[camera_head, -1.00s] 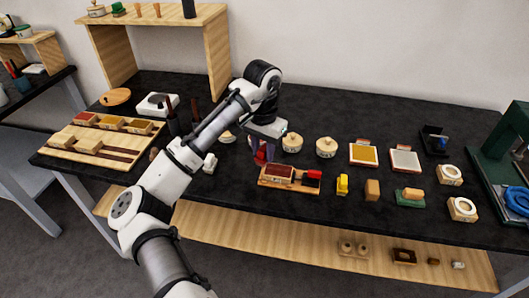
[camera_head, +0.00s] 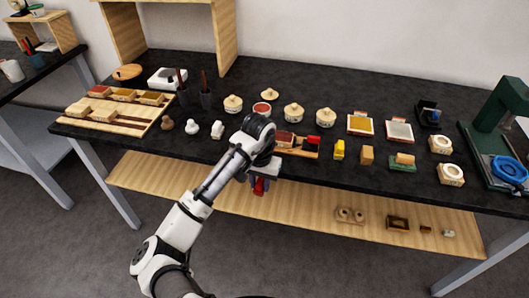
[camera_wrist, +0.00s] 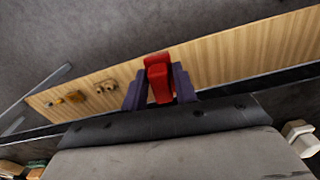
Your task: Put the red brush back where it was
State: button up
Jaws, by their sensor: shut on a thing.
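The red brush (camera_wrist: 158,80) is between the purple fingers of my gripper (camera_wrist: 160,90) in the wrist view. In the head view my gripper (camera_head: 260,180) is shut on it, and the red brush (camera_head: 259,187) hangs below, in front of the black table's front edge, with the wooden lower shelf behind it. A wooden tray (camera_head: 298,153) lies on the table just behind and right of my gripper. It holds a dark red block (camera_head: 284,138) and a red piece (camera_head: 313,141) at its right end. My wrist hides the tray's left end.
An open pot with red contents (camera_head: 262,108) stands behind my arm, near a loose lid (camera_head: 270,94) and lidded pots (camera_head: 293,113). White stamps (camera_head: 217,130) stand left. A yellow block (camera_head: 339,149) stands right of the tray. The lower shelf (camera_head: 200,187) juts below the table.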

jog(key=s+a+f+n, duration=0.2)
jog(key=f, duration=0.9)
jog(key=s+a+f+n, duration=0.1)
jog(key=s+f+n, duration=0.1)
jog(key=f, duration=1)
jog(key=shift+s+a+f+n, duration=0.15)
jog(key=shift+s+a+n, duration=0.25)
jog(key=shift+s, duration=0.1)
jog(key=shift+s+a, duration=0.1)
notch_tip(320, 180, down, 10)
jog(key=b, duration=0.9)
jog(key=shift+b, duration=0.3)
